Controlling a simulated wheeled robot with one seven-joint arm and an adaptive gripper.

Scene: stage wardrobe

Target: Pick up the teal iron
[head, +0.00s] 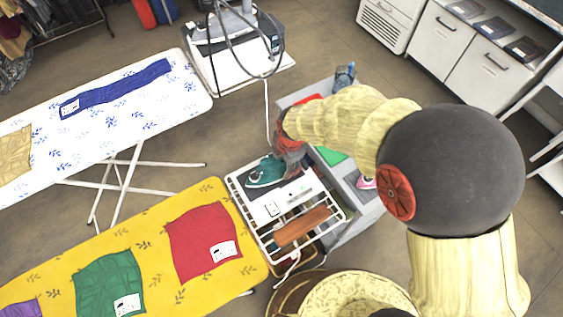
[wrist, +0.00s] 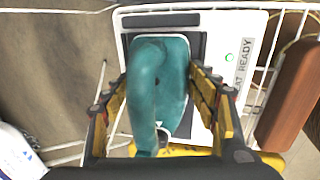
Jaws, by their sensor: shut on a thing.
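The teal iron (head: 265,171) sits over a dark plate on the white wire rack, with its handle up. In the wrist view the teal iron (wrist: 160,80) fills the middle, between the two yellow and black fingers of my gripper (wrist: 162,100). My gripper (head: 288,160) is shut on the iron from above; in the head view the arm hides part of the fingers. I cannot tell whether the iron is clear of the plate.
The rack (head: 240,192) also holds a white panel with a green light (wrist: 229,57) and a brown block (head: 301,227). A yellow ironing board (head: 150,240) lies at lower left, a white one (head: 120,110) behind it. A grey cart (head: 350,205) stands right.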

